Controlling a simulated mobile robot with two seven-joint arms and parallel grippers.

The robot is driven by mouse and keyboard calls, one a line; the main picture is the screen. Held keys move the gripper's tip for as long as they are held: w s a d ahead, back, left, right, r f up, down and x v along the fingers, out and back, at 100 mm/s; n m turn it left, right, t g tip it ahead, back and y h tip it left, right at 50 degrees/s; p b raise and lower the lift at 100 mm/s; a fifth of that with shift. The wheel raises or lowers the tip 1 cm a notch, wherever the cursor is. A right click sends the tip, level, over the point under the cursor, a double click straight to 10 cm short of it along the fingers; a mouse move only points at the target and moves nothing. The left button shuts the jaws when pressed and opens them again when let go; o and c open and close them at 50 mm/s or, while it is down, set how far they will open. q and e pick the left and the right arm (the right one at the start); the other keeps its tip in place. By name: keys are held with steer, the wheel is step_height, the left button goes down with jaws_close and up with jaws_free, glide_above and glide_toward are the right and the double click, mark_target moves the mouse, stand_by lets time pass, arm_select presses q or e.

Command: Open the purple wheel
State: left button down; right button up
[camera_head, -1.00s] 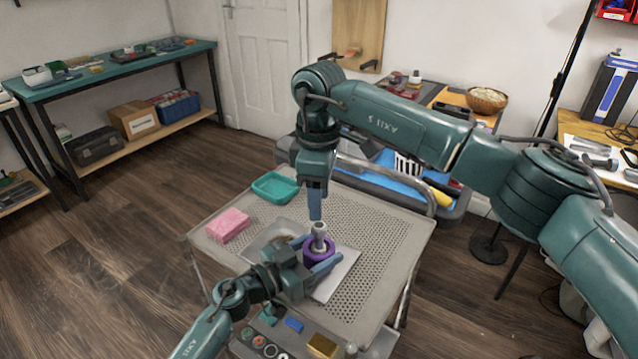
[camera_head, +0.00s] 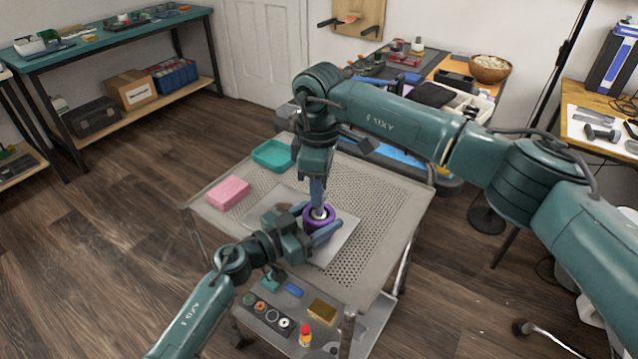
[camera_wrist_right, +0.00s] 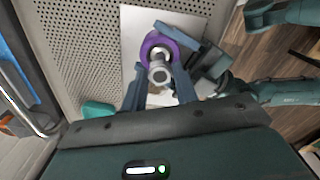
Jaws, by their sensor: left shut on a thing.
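The purple wheel (camera_head: 319,219) stands on a pale sheet on the perforated cart top. A silver metal hub (camera_wrist_right: 159,71) sticks up from its middle. My left gripper (camera_head: 314,229) is shut on the purple wheel from the side, with its blue fingers around the rim. My right gripper (camera_head: 317,197) points straight down over the wheel. In the right wrist view, its two blue fingers (camera_wrist_right: 160,75) stand apart, one on each side of the hub, with gaps showing. The right fingers partly hide the hub in the head view.
A pink block (camera_head: 229,192) and a teal tray (camera_head: 272,155) lie on the cart top (camera_head: 375,225) to the left and back. The right part of the cart top is clear.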

steer(key=c, duration=0.5)
steer(key=n, duration=0.5)
steer(key=shift+n, duration=0.3)
steer(key=n, duration=0.4)
steer(key=shift+r, duration=0.1)
steer(key=n, duration=1.5)
steer(key=shift+n, duration=0.3)
steer(key=n, duration=0.8)
steer(key=shift+n, duration=0.4)
steer(key=n, duration=0.6)
steer(key=shift+n, duration=0.3)
steer(key=n, duration=0.8)
steer(key=shift+r+n, duration=0.1)
steer(key=shift+n, duration=0.2)
steer(key=n, duration=0.8)
steer(key=shift+n, duration=0.3)
steer(key=n, duration=0.8)
